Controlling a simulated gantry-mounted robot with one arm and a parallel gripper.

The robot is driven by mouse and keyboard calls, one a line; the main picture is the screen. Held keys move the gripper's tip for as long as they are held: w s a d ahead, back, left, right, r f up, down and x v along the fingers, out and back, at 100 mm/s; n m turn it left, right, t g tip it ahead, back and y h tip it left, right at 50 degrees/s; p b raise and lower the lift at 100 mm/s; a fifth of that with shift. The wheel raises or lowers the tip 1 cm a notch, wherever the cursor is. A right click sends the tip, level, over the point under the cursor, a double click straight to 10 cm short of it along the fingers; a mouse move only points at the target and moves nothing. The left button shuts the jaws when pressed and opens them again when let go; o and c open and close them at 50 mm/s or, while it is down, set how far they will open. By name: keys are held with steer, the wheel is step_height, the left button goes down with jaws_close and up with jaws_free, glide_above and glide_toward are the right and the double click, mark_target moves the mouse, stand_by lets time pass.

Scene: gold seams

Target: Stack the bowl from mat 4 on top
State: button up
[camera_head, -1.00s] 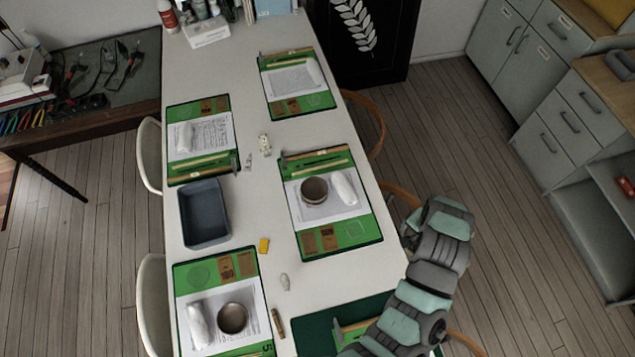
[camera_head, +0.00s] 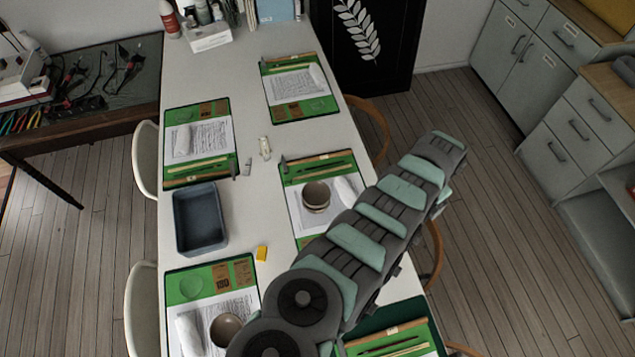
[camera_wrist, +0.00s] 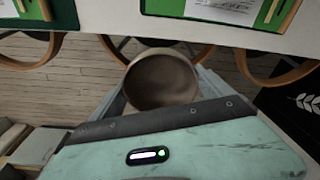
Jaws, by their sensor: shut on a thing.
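In the wrist view a brown-grey round bowl (camera_wrist: 160,82) sits between the jaws of my gripper (camera_wrist: 162,90), which is shut on it; the floor shows behind. In the head view my arm hides the gripper and held bowl. One bowl (camera_head: 316,195) stands on the right-middle green mat (camera_head: 291,177); a second rim seems to show under it, but I cannot be sure. Another bowl (camera_head: 226,330) is on the lower-left mat (camera_head: 183,289), partly behind my arm. I cannot read a number 4 on any mat.
A dark blue-grey tray (camera_head: 200,217) lies on the white table's left side. White rolls lie on the mats. Chairs line both sides. A lower-right mat (camera_head: 420,335) is partly covered by my arm.

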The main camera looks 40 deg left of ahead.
steer(key=s+a+f+n+b, duration=0.1)
steer(key=s+a+f+b, duration=0.1)
steer(key=a, duration=0.8)
steer(key=s+a+f+n+b, duration=0.2)
steer(key=s+a+b, duration=0.2)
steer(key=a, duration=0.6)
steer(key=s+a+f+n+b, duration=0.1)
steer(key=s+a+f+b, duration=0.2)
steer(key=s+a, duration=0.4)
steer(key=a, duration=0.2)
steer(key=shift+a+n+y, duration=0.3)
steer(key=shift+a+n, duration=0.1)
steer(key=shift+f+b, duration=0.15)
steer(key=shift+b, duration=0.2)
steer(key=shift+f+b, duration=1.7)
steer(key=shift+f, duration=0.45)
steer(key=o, duration=1.3)
